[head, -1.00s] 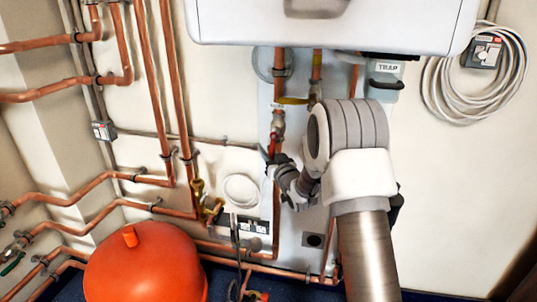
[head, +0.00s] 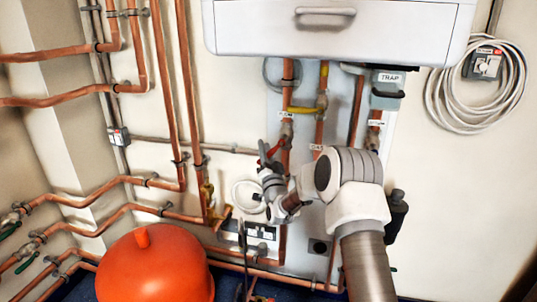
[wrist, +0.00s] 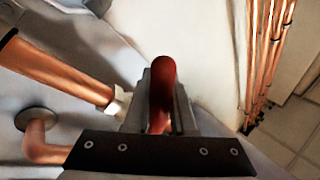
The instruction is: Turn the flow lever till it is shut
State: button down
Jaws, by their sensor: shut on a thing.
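The flow lever, a red handle (head: 277,149), is on a copper pipe below the white boiler in the head view. It slants up to the right from my gripper (head: 265,160). In the wrist view the red lever (wrist: 161,88) stands between the fingers of my gripper (wrist: 160,105), which is shut on it. The fingers and the dark gripper plate hide the lower part of the lever, and the valve body is mostly hidden in the head view.
The boiler (head: 340,30) hangs above my arm. A yellow-handled valve (head: 301,110) and the TRAP unit (head: 388,90) are close by on the right. A red-orange tank (head: 155,268) stands below left. Copper pipes (head: 190,90) run up the left wall.

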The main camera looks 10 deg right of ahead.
jog(key=r+m+h, duration=0.2)
jog(key=m+h, duration=0.2)
jog(key=m, duration=0.1)
jog(key=r+m+h, duration=0.1)
jog(key=m+h, duration=0.3)
jog(key=m, duration=0.2)
jog(key=r+m+h, duration=0.2)
jog(key=m+h, duration=0.2)
jog(key=m, duration=0.2)
jog(key=shift+w+a+r+h, duration=0.1)
jog(key=shift+a+r+h, duration=0.2)
jog(key=shift+r, duration=0.2)
jog(key=c, duration=1)
grip_release()
jog(key=shift+f, duration=0.15)
